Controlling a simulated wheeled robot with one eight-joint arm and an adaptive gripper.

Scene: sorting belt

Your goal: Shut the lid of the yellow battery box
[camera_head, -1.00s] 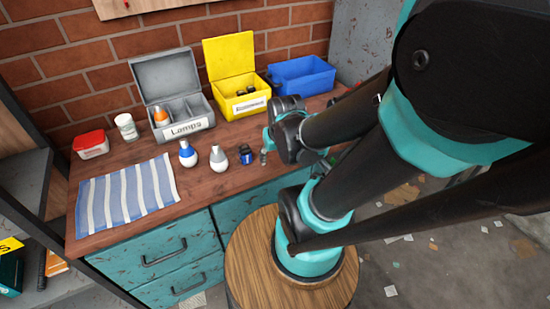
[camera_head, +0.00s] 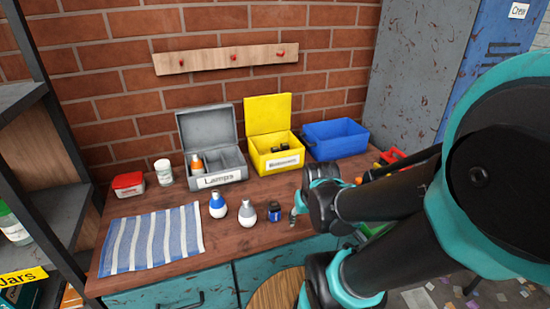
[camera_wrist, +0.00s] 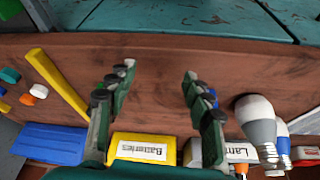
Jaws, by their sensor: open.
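The yellow battery box (camera_head: 282,164) stands at the back of the wooden bench, between the grey lamp box and the blue bin. Its yellow lid (camera_head: 268,114) stands open and upright at the rear, and dark batteries (camera_head: 281,148) show inside. My gripper (camera_head: 294,217) is over the bench's front part, in front of and apart from the box. In the wrist view, my gripper (camera_wrist: 157,76) has its two fingers spread with nothing between them. The front of the yellow box (camera_wrist: 125,147) with its "Batteries" label shows beyond the fingers; its lid cannot be made out there.
The grey lamp box (camera_head: 222,180), lid open, is left of the yellow box; the blue bin (camera_head: 336,141) is right. Two bulbs (camera_head: 217,206) (camera_head: 247,213) and a small dark-blue item (camera_head: 274,212) stand near my gripper. A striped cloth (camera_head: 150,240) lies front left.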

